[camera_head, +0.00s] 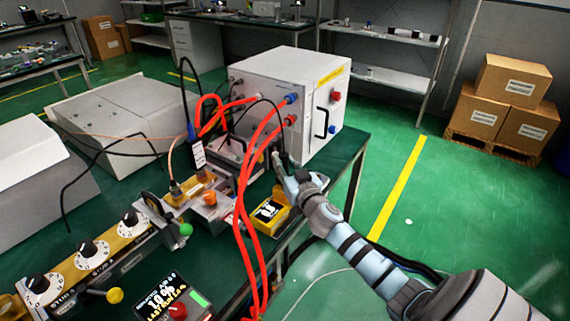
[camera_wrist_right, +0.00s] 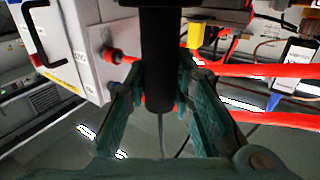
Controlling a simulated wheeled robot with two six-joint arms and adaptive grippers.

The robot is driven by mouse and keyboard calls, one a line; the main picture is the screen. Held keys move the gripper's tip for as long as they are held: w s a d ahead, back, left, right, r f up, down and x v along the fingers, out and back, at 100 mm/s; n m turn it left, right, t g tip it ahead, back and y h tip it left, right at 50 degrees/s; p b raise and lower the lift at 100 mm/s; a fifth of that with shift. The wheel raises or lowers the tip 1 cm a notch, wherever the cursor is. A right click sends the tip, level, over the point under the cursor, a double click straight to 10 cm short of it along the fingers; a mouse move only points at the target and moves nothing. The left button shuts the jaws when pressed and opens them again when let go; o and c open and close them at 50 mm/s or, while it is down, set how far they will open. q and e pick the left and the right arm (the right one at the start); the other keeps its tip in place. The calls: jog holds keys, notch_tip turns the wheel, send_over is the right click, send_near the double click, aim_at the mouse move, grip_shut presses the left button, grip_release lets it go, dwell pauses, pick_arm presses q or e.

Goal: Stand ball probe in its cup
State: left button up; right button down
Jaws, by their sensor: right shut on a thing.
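The probe's ball end is out of sight in the wrist view, and the probe is hard to make out in the head view. I cannot make out the cup. My left gripper is not in view.
A white cabinet (camera_head: 275,90) with red and blue connectors stands behind the gripper. Thick red cables (camera_head: 240,205) loop over the bench left of it. A dial panel (camera_head: 92,255) and a dark display (camera_head: 172,300) are nearer. Green floor is open at right.

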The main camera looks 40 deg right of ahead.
jog(key=shift+f+b, duration=0.5)
jog(key=shift+f, duration=0.3)
jog(key=shift+r, duration=0.1)
jog(key=c, duration=1.3)
grip_release()
jog(key=v, duration=1.2)
